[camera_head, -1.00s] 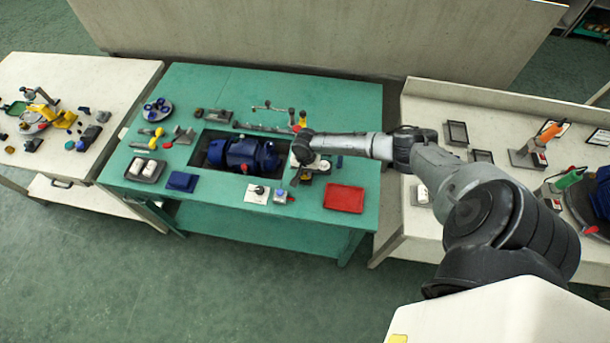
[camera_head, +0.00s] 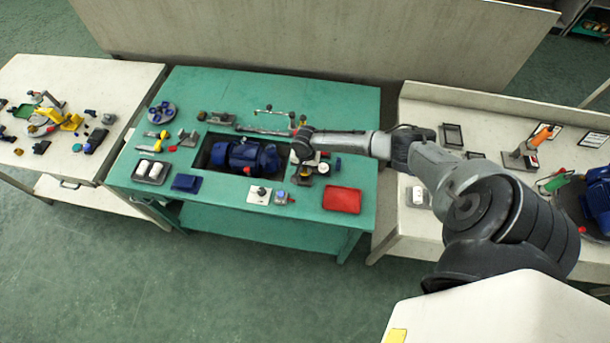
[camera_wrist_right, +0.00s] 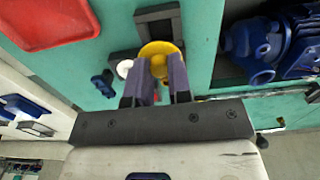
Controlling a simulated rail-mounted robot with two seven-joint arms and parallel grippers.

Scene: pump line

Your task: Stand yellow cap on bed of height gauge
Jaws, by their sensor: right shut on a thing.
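The yellow cap (camera_wrist_right: 160,50) is a round yellow piece between the two fingers of my right gripper (camera_wrist_right: 163,80) in the right wrist view. The gripper is shut on it. A dark device with a white round dial (camera_head: 323,168), seemingly the height gauge, stands right beside the gripper. Its dark grey part (camera_wrist_right: 157,13) shows just beyond the cap in the wrist view. Whether cap and bed touch is unclear. My left gripper is out of view.
A blue pump (camera_head: 245,157) sits in the table's recess left of the gripper. A red tray (camera_head: 342,199) lies at the right front. A white plate (camera_head: 259,195) lies near the front edge. Some green surface is bare along the back.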

